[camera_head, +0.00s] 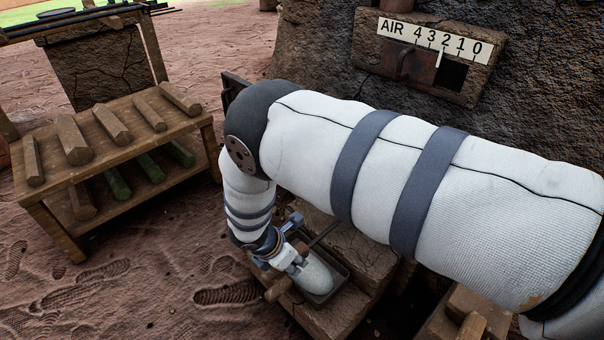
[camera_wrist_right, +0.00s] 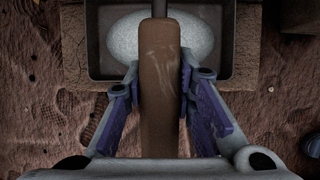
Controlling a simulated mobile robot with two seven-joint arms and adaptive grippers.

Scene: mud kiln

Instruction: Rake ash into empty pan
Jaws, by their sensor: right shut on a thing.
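My right gripper (camera_head: 283,256) is shut on the brown wooden handle of the rake (camera_head: 277,291). In the right wrist view its two fingers (camera_wrist_right: 160,100) press on either side of the handle (camera_wrist_right: 158,110), and a dark rod (camera_head: 325,233) runs on from it. The rake's head is hidden. A dark shallow pan (camera_head: 341,280) lies under the gripper and handle; it also shows in the right wrist view (camera_wrist_right: 222,65). A smooth pale grey mound, which looks like ash (camera_head: 316,279), sits in the pan (camera_wrist_right: 120,45). My left gripper is not in view.
The pan rests on brown blocks (camera_head: 336,317) by the kiln (camera_head: 550,45). The kiln bears an AIR scale (camera_head: 432,38) with a slider. A wooden rack (camera_head: 120,160) with several logs stands left. Footprinted ground is open between. My right arm hides the kiln's lower front.

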